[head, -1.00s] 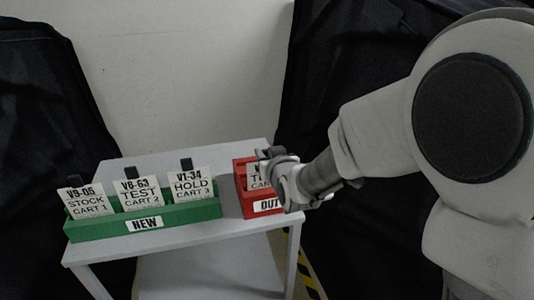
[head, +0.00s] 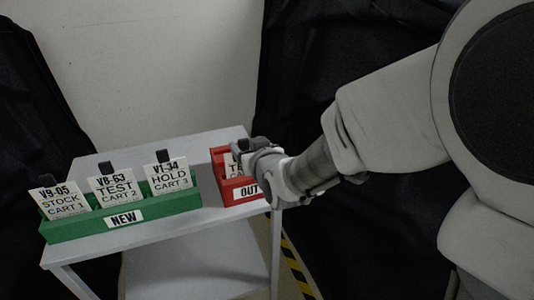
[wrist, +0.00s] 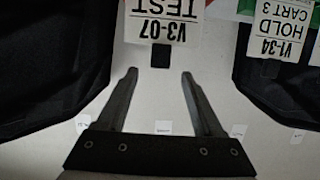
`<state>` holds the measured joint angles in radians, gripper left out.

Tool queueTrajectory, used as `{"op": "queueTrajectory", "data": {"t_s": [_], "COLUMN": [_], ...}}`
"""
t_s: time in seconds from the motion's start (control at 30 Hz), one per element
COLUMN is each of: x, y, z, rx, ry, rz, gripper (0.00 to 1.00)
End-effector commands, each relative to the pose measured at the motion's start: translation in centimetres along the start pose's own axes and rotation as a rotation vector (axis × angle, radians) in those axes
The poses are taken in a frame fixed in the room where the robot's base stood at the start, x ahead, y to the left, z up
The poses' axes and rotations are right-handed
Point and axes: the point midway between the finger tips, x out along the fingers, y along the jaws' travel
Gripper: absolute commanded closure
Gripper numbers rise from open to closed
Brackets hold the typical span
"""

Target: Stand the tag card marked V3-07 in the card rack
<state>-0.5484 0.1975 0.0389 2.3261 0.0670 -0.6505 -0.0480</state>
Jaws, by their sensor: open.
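The tag card V3-07 (wrist: 163,22) shows upside down in the wrist view, reading TEST, with a black tab (wrist: 160,56) on its edge. In the head view a card (head: 231,166) stands in the red holder marked OUT (head: 233,193), mostly hidden by my gripper (head: 243,149). In the wrist view my gripper (wrist: 159,75) is open and empty, its fingertips just short of the tab and to either side of it. A green rack marked NEW (head: 75,229) holds cards V9-05 (head: 57,202), V8-63 (head: 113,188) and V1-34 (head: 166,176), side by side.
Both holders stand on a grey cart top (head: 200,222), with a bare gap between them. Black covers (head: 35,110) hang on both sides, and a pale wall (head: 170,70) stands behind. Yellow-black striped tape (head: 296,270) lies on the floor right of the cart.

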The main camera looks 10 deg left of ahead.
Motion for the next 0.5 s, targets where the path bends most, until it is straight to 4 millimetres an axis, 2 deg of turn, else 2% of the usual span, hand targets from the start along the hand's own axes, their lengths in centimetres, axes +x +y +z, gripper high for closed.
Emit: {"op": "queueTrajectory", "data": {"t_s": [0.03,0.3,0.5], "x": [-1.1,-6.1,-8.4], "y": [0.0,0.0,0.0], "z": [-0.1,-0.2,0.2], "rx": [0.0,0.0,0.0], "ry": [0.002,0.003,0.006], "rz": [0.0,0.001,0.001], "gripper": [0.31,0.31,0.31]}}
